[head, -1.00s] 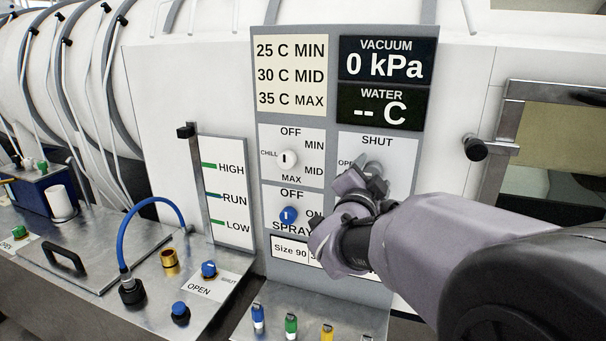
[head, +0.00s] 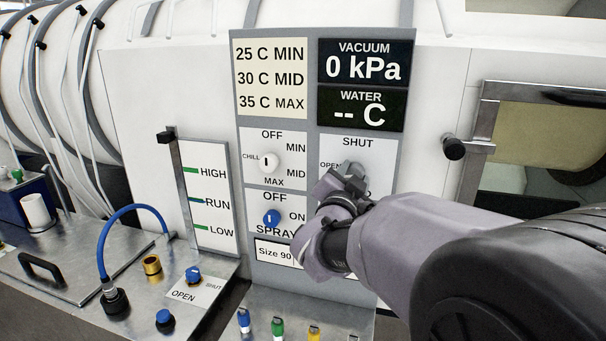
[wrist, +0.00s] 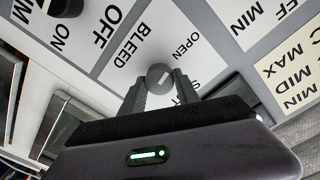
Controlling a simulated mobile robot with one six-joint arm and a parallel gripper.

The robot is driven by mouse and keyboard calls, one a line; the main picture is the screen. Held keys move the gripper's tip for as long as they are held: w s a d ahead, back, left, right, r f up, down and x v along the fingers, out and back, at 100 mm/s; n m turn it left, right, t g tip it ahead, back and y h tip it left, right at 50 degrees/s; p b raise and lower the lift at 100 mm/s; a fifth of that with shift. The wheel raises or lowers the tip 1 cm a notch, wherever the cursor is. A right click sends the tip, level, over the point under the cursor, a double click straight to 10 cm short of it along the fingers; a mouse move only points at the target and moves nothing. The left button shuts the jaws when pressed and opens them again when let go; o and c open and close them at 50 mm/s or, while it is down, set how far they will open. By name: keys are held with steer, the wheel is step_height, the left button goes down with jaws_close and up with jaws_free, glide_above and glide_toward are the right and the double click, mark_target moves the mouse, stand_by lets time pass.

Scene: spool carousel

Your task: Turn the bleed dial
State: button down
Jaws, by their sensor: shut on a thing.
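The bleed dial (wrist: 159,75) is a round grey knob with a pale pointer line, beside the printed words BLEED, OPEN and SHUT in the wrist view. My gripper (wrist: 160,88) is shut on the dial, with one finger on each side of it. In the head view my gripper (head: 346,182) covers most of the dial and part of its label plate. SHUT stays readable above it and OPEN to its left. The pointer's exact setting against the words is hard to tell.
A white chill knob (head: 266,162) and a blue spray knob (head: 271,218) sit just left of my gripper on the same panel. Displays (head: 361,89) above read 0 kPa and -- C. A steel bench (head: 80,290) with a blue hose (head: 128,213) stands at lower left.

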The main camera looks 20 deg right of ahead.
steer(key=n+p, duration=0.5)
steer(key=n, duration=1)
steer(key=n+y+p, duration=0.1)
steer(key=n+p, duration=0.4)
steer(key=n, duration=1)
steer(key=shift+f+n+t, duration=0.1)
steer(key=shift+n+t, duration=0.2)
steer(key=shift+t, duration=0.1)
steer(key=shift+p, duration=0.3)
steer(key=c, duration=0.9)
jaws_free()
